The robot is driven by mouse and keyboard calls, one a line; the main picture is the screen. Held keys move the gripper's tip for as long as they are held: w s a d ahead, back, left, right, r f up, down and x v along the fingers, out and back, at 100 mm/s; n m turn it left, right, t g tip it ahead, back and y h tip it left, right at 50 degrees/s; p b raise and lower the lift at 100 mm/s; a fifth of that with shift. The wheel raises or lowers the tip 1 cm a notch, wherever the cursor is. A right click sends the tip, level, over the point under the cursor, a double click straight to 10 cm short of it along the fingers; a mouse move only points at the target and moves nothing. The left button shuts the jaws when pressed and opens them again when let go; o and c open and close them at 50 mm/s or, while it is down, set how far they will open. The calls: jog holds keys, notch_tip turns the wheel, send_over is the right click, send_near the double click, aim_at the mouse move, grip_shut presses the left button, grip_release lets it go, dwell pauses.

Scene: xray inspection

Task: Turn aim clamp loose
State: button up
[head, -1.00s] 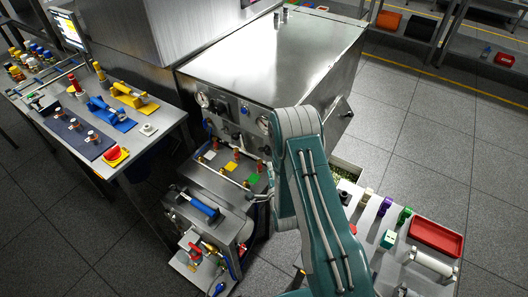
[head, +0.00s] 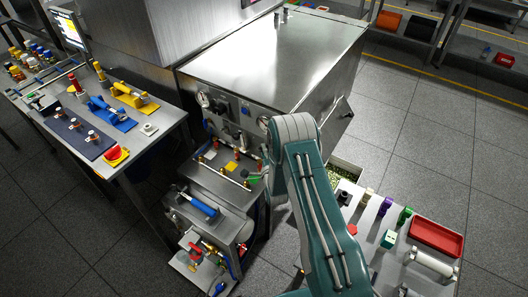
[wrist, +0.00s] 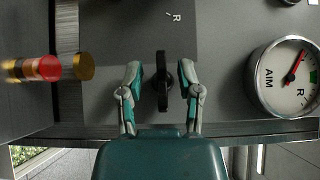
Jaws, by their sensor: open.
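The aim clamp appears to be the black lever or knob (wrist: 162,80) on the grey panel in the wrist view. My gripper (wrist: 161,82) is open, with one teal-and-grey finger on each side of this black part. Gaps show between the part and both fingers. The round dial (wrist: 285,78) marked AIM, with a red pointer, sits to the right in the wrist view. In the head view my arm hides the gripper and the clamp at the front of the steel cabinet (head: 275,60).
In the wrist view, a red-tipped brass fitting (wrist: 48,67) sticks out at the left. In the head view, a shelf with coloured cards (head: 252,178) lies below the cabinet's front. A bench with tools (head: 110,165) is at left, and a red tray (head: 436,237) at right.

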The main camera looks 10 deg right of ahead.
grip_shut()
jog(key=shift+n+g, duration=0.3)
jog(key=n+g, duration=0.2)
jog(key=shift+g+h, duration=0.3)
jog(key=shift+g, duration=0.1)
jog(key=n+g+h, duration=0.1)
jog(key=n+g, duration=0.1)
jog(key=g, duration=0.1)
jog(key=shift+n, duration=0.3)
jog(key=n+g+h, duration=0.1)
jog(key=g+h, duration=0.1)
jog(key=shift+a+n+g, duration=0.1)
jog(key=shift+n+g, duration=0.2)
jog(key=shift+n, duration=0.1)
jog(key=shift+n+g+h, duration=0.9)
jog(key=shift+g+h, duration=0.3)
jog(key=shift+w+r, duration=0.1)
jog(key=shift+r, duration=0.05)
